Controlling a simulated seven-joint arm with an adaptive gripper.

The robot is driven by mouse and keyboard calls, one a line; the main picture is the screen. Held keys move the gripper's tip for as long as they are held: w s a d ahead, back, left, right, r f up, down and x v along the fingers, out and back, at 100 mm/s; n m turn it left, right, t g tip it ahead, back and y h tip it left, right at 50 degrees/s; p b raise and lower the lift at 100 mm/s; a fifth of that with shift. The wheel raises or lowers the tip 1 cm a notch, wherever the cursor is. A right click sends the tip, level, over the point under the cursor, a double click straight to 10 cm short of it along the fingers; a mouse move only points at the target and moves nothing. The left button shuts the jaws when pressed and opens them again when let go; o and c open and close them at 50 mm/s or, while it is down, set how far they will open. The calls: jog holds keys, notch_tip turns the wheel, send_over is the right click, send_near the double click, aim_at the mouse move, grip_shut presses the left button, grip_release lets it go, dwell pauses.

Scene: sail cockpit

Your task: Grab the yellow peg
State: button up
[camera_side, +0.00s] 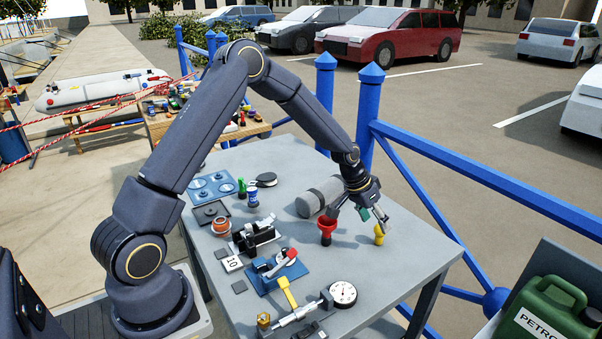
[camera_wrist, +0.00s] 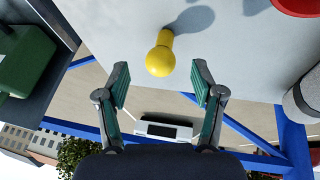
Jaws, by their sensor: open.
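The yellow peg (camera_side: 379,234) stands upright near the right edge of the grey table (camera_side: 345,262). In the wrist view the yellow peg (camera_wrist: 161,56) has a round knob on top and lies ahead of my fingers, roughly between their lines. My gripper (camera_side: 362,219) is open and empty, just above and left of the peg in the side view. In the wrist view my gripper (camera_wrist: 160,88) shows two green-padded fingers spread apart, with the peg beyond their tips.
A red funnel-like cup (camera_side: 327,229) stands close to the left of my gripper. A grey cylinder (camera_side: 320,196) lies behind it. A dial gauge (camera_side: 342,294) and a blue clamp (camera_side: 275,272) lie nearer. Blue railings (camera_side: 480,195) run along the table's right side.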

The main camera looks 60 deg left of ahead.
aim_at(380, 234)
jog(key=x, duration=0.4)
jog(key=shift+w+f, duration=0.25)
jog(key=shift+w, duration=0.15)
jog(key=c, duration=1.1)
jog(key=shift+c, duration=0.2)
jog(key=shift+r, duration=0.1)
